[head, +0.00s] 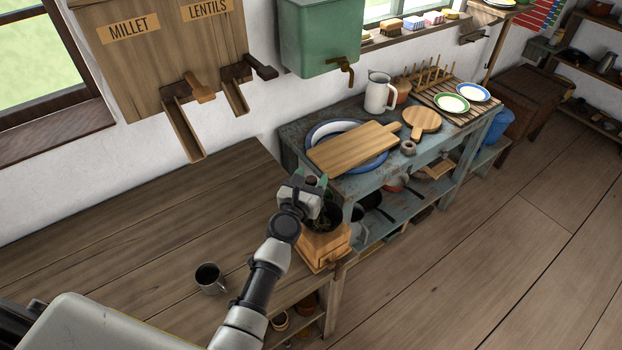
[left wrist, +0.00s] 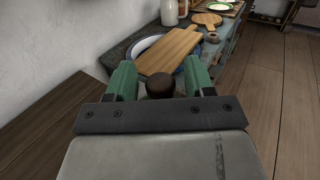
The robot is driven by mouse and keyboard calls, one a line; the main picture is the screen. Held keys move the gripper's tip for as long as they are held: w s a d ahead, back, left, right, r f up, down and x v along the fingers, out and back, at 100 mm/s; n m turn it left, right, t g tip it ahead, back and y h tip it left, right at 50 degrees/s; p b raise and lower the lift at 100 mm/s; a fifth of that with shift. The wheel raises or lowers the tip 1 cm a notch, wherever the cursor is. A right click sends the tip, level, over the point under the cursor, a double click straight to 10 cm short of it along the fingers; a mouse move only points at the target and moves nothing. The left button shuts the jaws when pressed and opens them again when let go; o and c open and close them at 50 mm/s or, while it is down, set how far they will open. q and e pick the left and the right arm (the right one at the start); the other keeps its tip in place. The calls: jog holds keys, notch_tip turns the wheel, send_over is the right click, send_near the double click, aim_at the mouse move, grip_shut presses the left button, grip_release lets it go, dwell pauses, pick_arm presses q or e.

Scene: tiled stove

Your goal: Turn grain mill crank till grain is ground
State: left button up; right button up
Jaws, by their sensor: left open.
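The grain mill (head: 316,250) is a wooden box with a dark bowl-shaped hopper on top, standing at the right end of the wooden counter. My left gripper (head: 318,182) is above the mill and covers much of its top. In the left wrist view, a dark brown round knob (left wrist: 160,86), apparently the crank's, sits between the two green fingers of the open left gripper (left wrist: 161,80). I see gaps on both sides of the knob. The crank's arm and any grain in the hopper are hidden. My right gripper is not in view.
A metal mug (head: 211,280) stands on the counter (head: 150,235), left of my forearm. The blue-grey table (head: 297,140) beyond the mill holds a cutting board (head: 352,147) and a white pitcher (head: 380,93). Millet and lentil chutes (head: 184,130) hang above the counter, whose middle is clear.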

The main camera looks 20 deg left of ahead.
pick_arm(q)
grip_shut()
dwell(0.3)
